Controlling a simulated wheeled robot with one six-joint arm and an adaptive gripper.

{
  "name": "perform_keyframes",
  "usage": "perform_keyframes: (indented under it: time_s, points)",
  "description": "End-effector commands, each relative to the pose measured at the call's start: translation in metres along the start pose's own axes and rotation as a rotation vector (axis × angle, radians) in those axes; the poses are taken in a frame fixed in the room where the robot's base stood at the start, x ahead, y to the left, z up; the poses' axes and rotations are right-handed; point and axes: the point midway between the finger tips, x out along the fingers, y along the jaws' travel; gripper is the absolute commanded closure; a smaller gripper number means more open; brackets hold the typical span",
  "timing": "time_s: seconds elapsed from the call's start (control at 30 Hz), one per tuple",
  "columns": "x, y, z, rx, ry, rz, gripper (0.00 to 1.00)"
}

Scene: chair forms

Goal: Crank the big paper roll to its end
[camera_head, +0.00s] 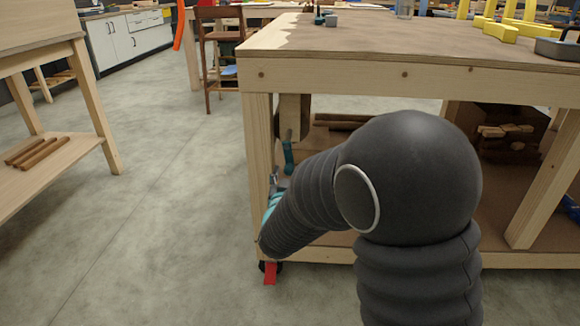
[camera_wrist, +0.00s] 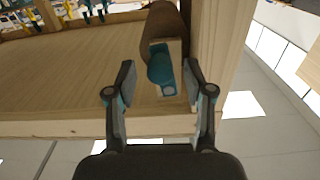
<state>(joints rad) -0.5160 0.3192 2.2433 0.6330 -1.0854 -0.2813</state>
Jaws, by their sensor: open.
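The big paper roll, brown, hangs under the workbench top beside its left front leg; its end shows in the wrist view (camera_wrist: 160,22) and, partly hidden, in the head view (camera_head: 304,112). A teal crank (camera_wrist: 160,68) with a pale plate sits at the roll's near end; it also shows in the head view (camera_head: 288,152). My gripper (camera_wrist: 160,64) is open, its two dark fingers on either side of the crank in the wrist picture. I cannot tell the depth gap or any touch. In the head view my arm hides most of the gripper.
The wooden workbench (camera_head: 330,72) has a leg (camera_head: 254,150) close beside my gripper. Wood pieces lie on its lower shelf. Another wooden table (camera_head: 45,170) stands at left, and a brown stool (camera_head: 222,50) behind. The grey floor between them is clear.

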Motion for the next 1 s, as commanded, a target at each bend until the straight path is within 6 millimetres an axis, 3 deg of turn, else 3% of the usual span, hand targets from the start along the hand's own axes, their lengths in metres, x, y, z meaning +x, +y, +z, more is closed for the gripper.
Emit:
perform_keyframes:
  time_s: [0.1, 0.3, 0.67, 0.87, 0.9, 1.0]
  points:
    - [0.019, 0.001, 0.000, 0.000, 0.001, 0.002, 0.47]
    - [0.037, 0.000, 0.000, -0.001, 0.000, 0.000, 0.47]
    - [0.041, 0.000, 0.000, 0.000, 0.000, -0.001, 0.47]
    - [0.041, 0.000, 0.000, 0.000, 0.000, -0.001, 0.95]
    - [0.041, 0.000, 0.000, 0.000, 0.000, 0.000, 1.00]
    - [0.041, 0.000, 0.000, -0.001, 0.000, 0.000, 1.00]
